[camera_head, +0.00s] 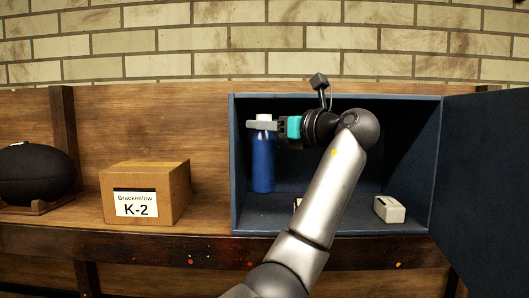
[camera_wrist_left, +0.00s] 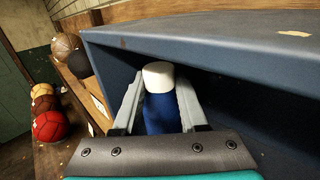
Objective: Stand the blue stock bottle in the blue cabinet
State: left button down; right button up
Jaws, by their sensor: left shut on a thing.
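The blue stock bottle (camera_head: 263,165) has a white cap and stands upright within the left part of the blue cabinet (camera_head: 233,165). My left gripper (camera_head: 263,125) is shut on it just below the cap. In the left wrist view the bottle (camera_wrist_left: 161,113) shows between the two grey fingers of the gripper (camera_wrist_left: 158,98), under the cabinet's top edge (camera_wrist_left: 200,35). I cannot tell whether the bottle's base touches the cabinet floor. My right gripper is not in view.
The cabinet door (camera_head: 490,170) stands open at the right. A pale block (camera_head: 389,209) lies on the cabinet floor; another is mostly hidden behind my arm. A cardboard box labelled K-2 (camera_head: 146,193) and a black ball (camera_head: 36,174) on a stand are left of the cabinet.

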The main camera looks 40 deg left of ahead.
aim_at(274, 157)
pick_arm(q)
jog(key=shift+w+a+f, duration=0.15)
jog(key=shift+f, duration=0.45)
jog(key=shift+w+a+f, duration=0.15)
jog(key=shift+f, duration=0.4)
notch_tip(274, 157, down, 4)
jog(key=shift+s+f, duration=0.1)
jog(key=shift+a+f, duration=0.1)
jog(key=shift+f, duration=0.3)
jog(key=shift+c, duration=2.2)
grip_release()
jog(key=shift+d, duration=0.2)
jog(key=d+b, duration=0.1)
jog(key=d, duration=1)
jog(key=shift+s+d, duration=0.35)
